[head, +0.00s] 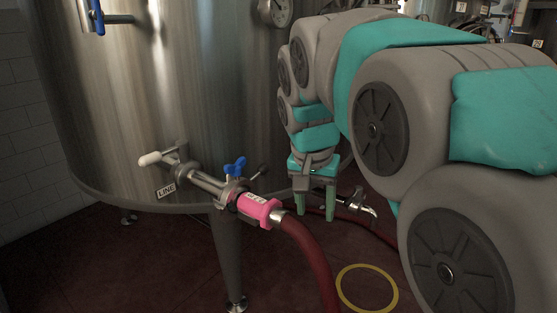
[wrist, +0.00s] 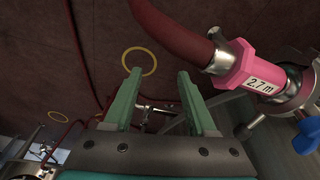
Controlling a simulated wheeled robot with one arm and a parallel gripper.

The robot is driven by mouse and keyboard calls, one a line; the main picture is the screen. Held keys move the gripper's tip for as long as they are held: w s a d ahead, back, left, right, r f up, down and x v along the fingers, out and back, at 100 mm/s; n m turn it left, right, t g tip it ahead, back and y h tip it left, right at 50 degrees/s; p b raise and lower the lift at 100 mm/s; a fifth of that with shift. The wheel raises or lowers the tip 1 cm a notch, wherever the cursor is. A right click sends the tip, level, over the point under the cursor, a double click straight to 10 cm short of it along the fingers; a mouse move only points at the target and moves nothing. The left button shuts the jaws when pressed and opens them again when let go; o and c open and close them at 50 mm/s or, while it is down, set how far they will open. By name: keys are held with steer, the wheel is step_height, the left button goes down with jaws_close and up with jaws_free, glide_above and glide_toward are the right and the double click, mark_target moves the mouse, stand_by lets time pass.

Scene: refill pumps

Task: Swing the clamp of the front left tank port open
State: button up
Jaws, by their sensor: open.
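The tank port (head: 205,181) comes out low on the big steel tank. A steel clamp (head: 231,192) with a blue wing nut (head: 235,167) sits around its end, where a pink hose fitting (head: 258,208) joins. In the wrist view the clamp (wrist: 290,95) is at the right edge, partly cut off, with the blue wing nut (wrist: 305,136) below it. I cannot tell whether the clamp is latched. My gripper (head: 316,218) points down, right of the fitting and apart from it. Its green fingers are open and empty, as the wrist view (wrist: 158,74) also shows.
A dark red hose (head: 316,255) runs down from the pink fitting, marked 2.7 m. A white-handled valve (head: 150,159) is on the port's left. A steel tap (head: 358,205) is behind my gripper. A yellow ring (head: 367,289) marks the floor. A tank leg (head: 228,255) stands below.

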steer(key=m+t, duration=0.3)
glide_toward(263, 167)
steer(key=f, duration=0.1)
steer(key=shift+w+x, duration=0.1)
steer(key=shift+x, duration=2)
steer(key=shift+w+x, duration=0.15)
steer(key=shift+x, duration=2)
steer(key=shift+r, duration=0.15)
steer(key=shift+c, duration=0.4)
jaws_close()
